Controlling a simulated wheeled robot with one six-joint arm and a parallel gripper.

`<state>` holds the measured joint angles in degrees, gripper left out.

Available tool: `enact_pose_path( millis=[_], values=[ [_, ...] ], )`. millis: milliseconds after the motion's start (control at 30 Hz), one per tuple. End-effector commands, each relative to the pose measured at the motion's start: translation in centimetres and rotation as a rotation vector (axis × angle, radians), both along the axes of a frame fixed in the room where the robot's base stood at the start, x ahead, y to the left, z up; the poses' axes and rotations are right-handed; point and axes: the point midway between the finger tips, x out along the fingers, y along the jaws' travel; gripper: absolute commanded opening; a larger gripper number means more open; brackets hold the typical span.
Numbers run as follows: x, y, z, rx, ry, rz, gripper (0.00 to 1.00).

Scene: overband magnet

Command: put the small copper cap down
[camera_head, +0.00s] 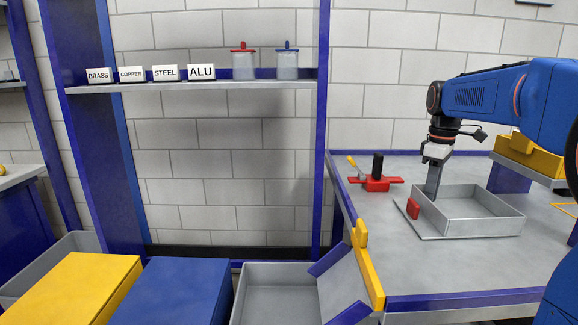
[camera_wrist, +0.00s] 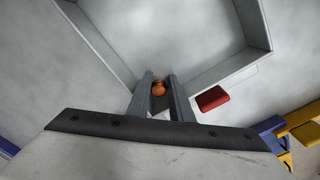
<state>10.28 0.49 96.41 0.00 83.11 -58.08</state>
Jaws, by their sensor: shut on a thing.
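The small copper cap (camera_wrist: 158,89) is a round orange-brown piece between the fingertips of my gripper (camera_wrist: 160,82) in the wrist view. My gripper is shut on it. In the head view my gripper (camera_head: 432,194) points down at the left end of a grey open tray (camera_head: 485,226) on the right-hand table, and the cap is not visible there. In the wrist view the fingertips are by a corner of the tray (camera_wrist: 228,67). I cannot tell the height of the cap above the surface.
A red block (camera_head: 413,209) stands beside the tray, close to my gripper; it also shows in the wrist view (camera_wrist: 212,98). A red fixture with a black post (camera_head: 376,180) stands further left. A yellow bin (camera_head: 530,155) is at right. The visible tray floor looks empty.

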Motion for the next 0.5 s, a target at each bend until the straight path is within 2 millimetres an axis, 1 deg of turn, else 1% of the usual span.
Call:
enact_pose_path(
  millis=[500],
  values=[
    [0.0,0.0,2.0,-0.001,-0.001,0.0,0.0]
  ],
)
